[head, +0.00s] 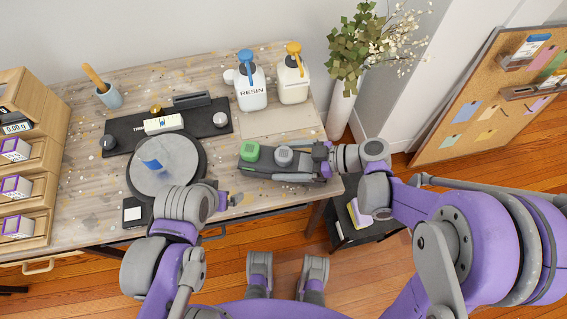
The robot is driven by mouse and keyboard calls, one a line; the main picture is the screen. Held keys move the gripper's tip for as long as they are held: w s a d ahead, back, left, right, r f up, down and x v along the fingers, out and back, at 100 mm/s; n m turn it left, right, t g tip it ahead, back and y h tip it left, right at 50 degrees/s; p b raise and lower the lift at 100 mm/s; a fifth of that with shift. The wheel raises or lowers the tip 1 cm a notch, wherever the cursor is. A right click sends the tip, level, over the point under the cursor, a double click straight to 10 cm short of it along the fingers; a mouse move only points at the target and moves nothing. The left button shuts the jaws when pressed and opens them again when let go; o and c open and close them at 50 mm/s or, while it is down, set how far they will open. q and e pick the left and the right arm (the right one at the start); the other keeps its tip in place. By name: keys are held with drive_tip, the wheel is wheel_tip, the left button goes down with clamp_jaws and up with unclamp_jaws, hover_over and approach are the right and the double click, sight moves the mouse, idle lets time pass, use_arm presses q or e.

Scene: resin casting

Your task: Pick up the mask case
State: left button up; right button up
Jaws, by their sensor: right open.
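I cannot tell for sure which thing is the mask case. A long dark grey case-like thing (285,172) lies near the table's front right edge, with a green round cap (250,151) and a grey one (284,156) on it. My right gripper (322,158) is open at this thing's right end; whether they touch is unclear. A smaller dark box (191,100) lies at the back of the black mat. My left gripper (229,200) is by the table's front edge, left of the long dark thing, partly hidden by its own wrist.
A round grey turntable (166,178) with a blue-marked piece (152,159) stands left of centre. A resin bottle (251,91) and a yellow-pump bottle (292,82) stand behind. A wooden drawer unit (38,160) is at left. A plant vase (341,108) stands beyond the table's right edge.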

drive_tip(key=shift+a+f, duration=0.15)
drive_tip(key=shift+a, duration=0.2)
drive_tip(key=shift+c, duration=0.3)
drive_tip(key=c, duration=1.2)
